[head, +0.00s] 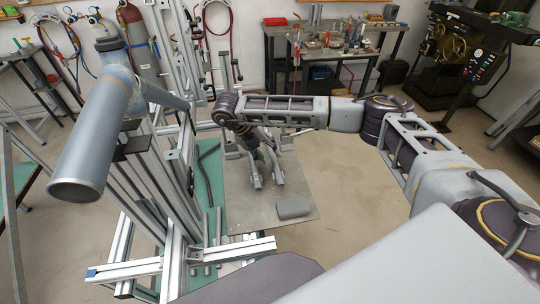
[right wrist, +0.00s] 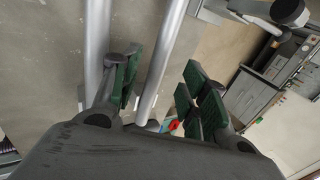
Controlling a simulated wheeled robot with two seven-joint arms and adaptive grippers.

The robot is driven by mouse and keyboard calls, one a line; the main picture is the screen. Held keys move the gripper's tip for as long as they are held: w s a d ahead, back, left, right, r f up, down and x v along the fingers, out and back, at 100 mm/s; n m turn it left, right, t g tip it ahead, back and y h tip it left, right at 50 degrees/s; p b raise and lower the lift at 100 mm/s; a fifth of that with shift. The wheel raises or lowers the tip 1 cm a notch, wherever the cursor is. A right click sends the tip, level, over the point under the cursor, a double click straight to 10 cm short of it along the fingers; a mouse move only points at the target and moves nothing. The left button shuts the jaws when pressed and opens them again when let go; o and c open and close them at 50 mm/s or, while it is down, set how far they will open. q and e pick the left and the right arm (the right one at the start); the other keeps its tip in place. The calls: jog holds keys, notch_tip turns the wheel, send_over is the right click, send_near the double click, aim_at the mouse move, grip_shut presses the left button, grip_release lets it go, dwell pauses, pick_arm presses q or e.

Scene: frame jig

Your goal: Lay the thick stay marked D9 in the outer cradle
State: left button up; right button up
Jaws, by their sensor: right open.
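My right gripper (head: 266,182) points down over the grey floor plate, with its fingers apart. In the right wrist view the open gripper (right wrist: 163,88) has green-padded fingers on both sides. One silver tube (right wrist: 161,58) runs between the fingers, without visible contact. Another silver tube (right wrist: 96,42) passes behind the left finger. I cannot read a D9 mark on either tube, nor tell which is the thick stay. Several thin bars (head: 206,240) stand or lie by the aluminium jig. I cannot make out which part is the outer cradle. My left gripper is not in view.
The upright aluminium jig (head: 150,165) with a large grey-blue tube (head: 85,165) fills the left side. Low aluminium rails (head: 180,262) extend at its foot. A grey block (head: 293,207) sits on the floor plate (head: 245,215). Workbenches stand behind; the floor right of the plate is clear.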

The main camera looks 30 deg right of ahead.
jog(key=v, duration=0.9)
jog(key=shift+r, duration=0.2)
jog(key=shift+a, duration=0.2)
jog(key=shift+s, duration=0.1)
dwell(0.8)
